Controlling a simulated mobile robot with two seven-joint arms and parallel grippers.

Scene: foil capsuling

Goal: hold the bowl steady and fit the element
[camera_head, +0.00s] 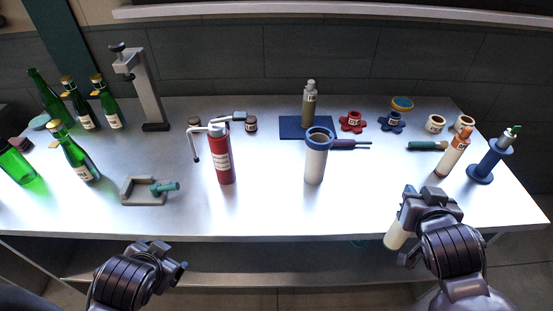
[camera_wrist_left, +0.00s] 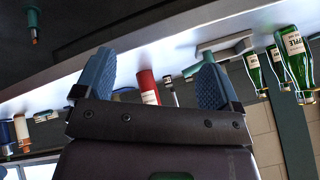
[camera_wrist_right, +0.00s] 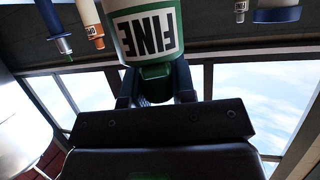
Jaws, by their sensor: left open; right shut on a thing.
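A pale upright cylinder with a blue rim (camera_head: 315,165), which looks like the bowl, stands at mid-table. My right gripper (camera_head: 404,217) is shut on a white cylinder (camera_head: 395,236), the element. In the right wrist view the element (camera_wrist_right: 145,35) shows a green band and a label reading FINE, with the fingers closed on its green end. It is held off the front edge, to the right of the bowl and apart from it. My left gripper (camera_head: 172,264) is open and empty in front of the table's left half; its blue-padded fingers are apart in the left wrist view (camera_wrist_left: 153,85).
A red cylinder (camera_head: 222,160) with a metal handle stands left of the bowl. Green bottles (camera_head: 77,158) stand at left. A blue mat (camera_head: 290,128) lies behind the bowl. An orange-topped bottle (camera_head: 452,155) and a blue spool (camera_head: 487,163) stand at right. The front middle is clear.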

